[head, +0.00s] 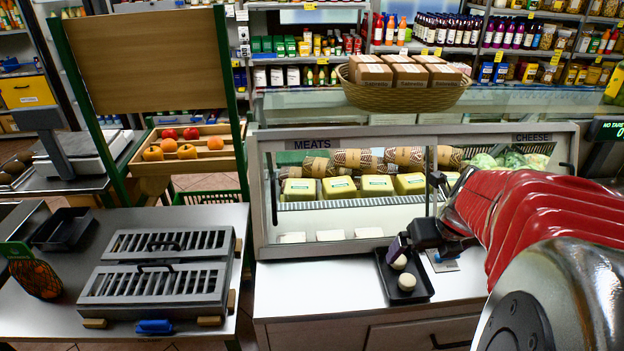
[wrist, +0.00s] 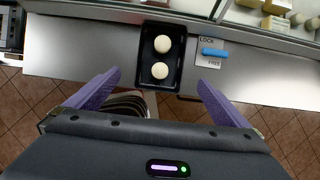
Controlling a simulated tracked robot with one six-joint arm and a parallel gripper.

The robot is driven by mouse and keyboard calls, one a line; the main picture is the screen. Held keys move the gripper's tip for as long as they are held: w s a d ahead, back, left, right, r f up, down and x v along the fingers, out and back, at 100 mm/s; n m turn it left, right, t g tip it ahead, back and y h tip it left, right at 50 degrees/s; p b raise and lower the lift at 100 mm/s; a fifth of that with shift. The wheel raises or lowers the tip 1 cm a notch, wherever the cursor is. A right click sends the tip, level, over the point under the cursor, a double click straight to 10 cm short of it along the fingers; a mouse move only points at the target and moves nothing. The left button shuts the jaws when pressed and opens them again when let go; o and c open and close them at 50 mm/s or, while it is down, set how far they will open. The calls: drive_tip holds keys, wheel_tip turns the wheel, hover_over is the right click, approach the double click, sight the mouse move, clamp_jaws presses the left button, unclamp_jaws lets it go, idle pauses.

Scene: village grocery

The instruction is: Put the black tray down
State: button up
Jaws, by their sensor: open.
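The black tray (head: 423,290) sits flat on the white counter in front of the glass case, near the counter's front edge. Two round whitish pieces lie in it. In the wrist view the tray (wrist: 147,72) is ahead of my gripper, with both pieces inside it. My gripper (wrist: 159,80) is open, its two purple fingers spread wide on either side of the tray's near end and not touching it. In the head view my gripper (head: 399,252) is over the tray and hides part of it.
A plate marked LOCK and FREE with a blue lever (wrist: 214,53) is right of the tray. The glass case (head: 350,212) stands behind. Left are a slotted metal press (head: 158,285) and another black tray (head: 48,238). The counter left of the tray is clear.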

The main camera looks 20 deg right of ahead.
approach(400, 272)
drive_tip(key=shift+s+a+f, duration=0.15)
drive_tip(key=shift+s+a, duration=0.05)
drive_tip(key=shift+s, duration=0.1)
drive_tip(key=shift+f, duration=0.2)
idle(0.4)
drive_tip(key=shift+w, duration=0.1)
drive_tip(key=shift+w+d+x, duration=0.1)
drive_tip(key=shift+x, duration=1.2)
drive_tip(key=shift+w+d+x, duration=0.1)
drive_tip(key=shift+d+x, duration=0.05)
drive_tip(key=shift+x, duration=1.15)
drive_tip(key=shift+r, duration=0.15)
drive_tip(key=shift+c, duration=0.5)
drive_tip(key=c, duration=0.8)
drive_tip(key=shift+r, duration=0.1)
